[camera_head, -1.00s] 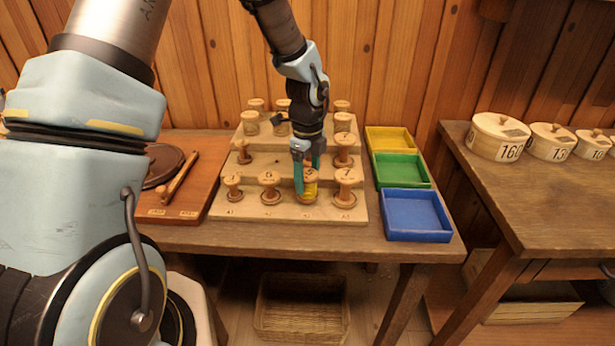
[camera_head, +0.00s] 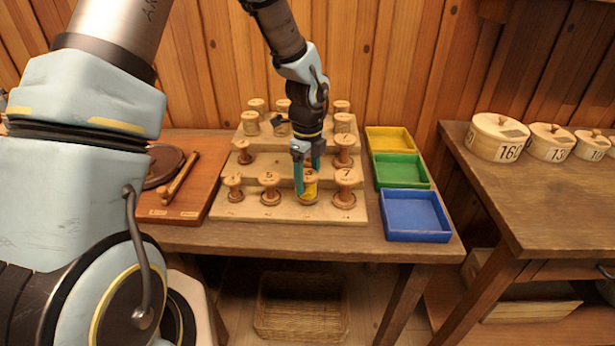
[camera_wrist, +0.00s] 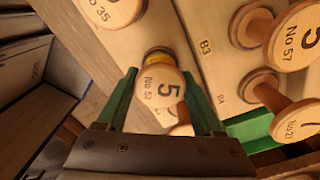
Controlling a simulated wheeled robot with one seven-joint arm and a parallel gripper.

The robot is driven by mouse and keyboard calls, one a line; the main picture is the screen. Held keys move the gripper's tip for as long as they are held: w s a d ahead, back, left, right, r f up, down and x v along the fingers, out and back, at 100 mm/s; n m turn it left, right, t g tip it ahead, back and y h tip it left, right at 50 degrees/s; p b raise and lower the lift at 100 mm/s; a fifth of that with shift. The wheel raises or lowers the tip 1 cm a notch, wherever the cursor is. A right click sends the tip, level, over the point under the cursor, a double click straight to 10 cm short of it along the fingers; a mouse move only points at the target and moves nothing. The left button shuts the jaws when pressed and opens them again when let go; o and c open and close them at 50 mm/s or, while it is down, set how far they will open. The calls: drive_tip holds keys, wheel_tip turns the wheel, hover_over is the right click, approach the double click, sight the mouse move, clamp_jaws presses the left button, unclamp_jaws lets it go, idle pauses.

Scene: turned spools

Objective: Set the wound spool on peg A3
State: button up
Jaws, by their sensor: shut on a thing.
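The wound spool (camera_head: 310,188) has a pale wooden top and yellow thread. It is upright at the third place from the left in the front row of the stepped pegboard (camera_head: 222,211). My gripper (camera_head: 306,181) reaches down from above with its green fingers on either side of the spool, shut on it. In the wrist view the spool's top (camera_wrist: 162,87) reads "5" and "No 53", with the yellow band beyond it, between the fingers (camera_wrist: 158,92). Peg A3 is hidden under the spool, and I cannot tell whether the spool is fully down on it.
Spools stand close on both sides: one marked 7 (camera_head: 346,187) to the right and another (camera_head: 270,188) to the left. More spools fill the steps behind. Yellow, green and blue trays (camera_head: 416,237) lie right of the board. Lidded round boxes (camera_head: 497,139) stand on the right table.

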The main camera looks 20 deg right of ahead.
sight(307, 175)
drive_tip(key=shift+f+b, duration=0.35)
drive_tip(key=shift+f, duration=0.25)
drive_tip(key=o, duration=1.1)
drive_tip(key=shift+r, duration=0.1)
wheel_tip(307, 175, up, 11)
drive_tip(key=p, duration=0.9)
drive_tip(key=shift+p, duration=0.4)
